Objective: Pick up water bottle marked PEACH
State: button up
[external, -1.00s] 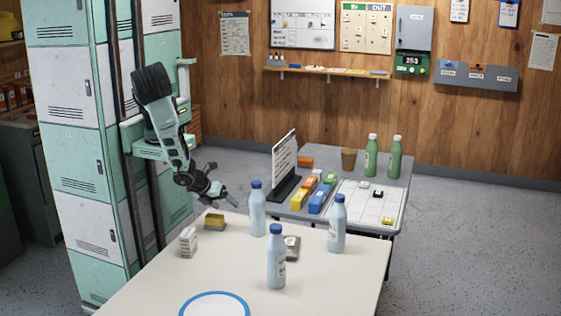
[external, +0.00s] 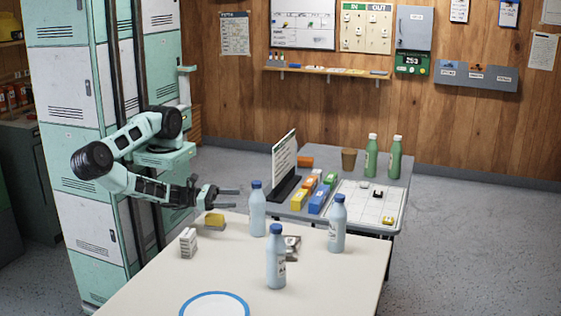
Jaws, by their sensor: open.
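Three light-blue water bottles with dark blue caps stand upright on the white table (external: 150,291). The back-left bottle (external: 258,212) is nearest my gripper. The front bottle (external: 276,262) stands near the table's middle, and the right bottle (external: 338,228) stands near the right edge. Their markings are too small to read, so I cannot tell which is PEACH. My gripper (external: 233,199) is open and empty. It points right, just left of the back-left bottle in the picture and near its upper part. I see no contact.
A yellow-topped block (external: 214,221), a white box (external: 188,243) and a small grey item (external: 292,245) lie on the white table. A blue-ringed white disc (external: 213,306) is at the front. Behind, a grey table (external: 317,156) holds green bottles (external: 371,158), a sign (external: 286,166) and coloured boxes.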

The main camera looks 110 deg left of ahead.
aim_at(262, 200)
jog(key=p+x, duration=0.3)
jog(key=x, duration=0.7)
jog(key=shift+w, duration=0.15)
jog(key=shift+w+f, duration=0.1)
jog(key=shift+w, duration=0.4)
jog(key=c, duration=1.4)
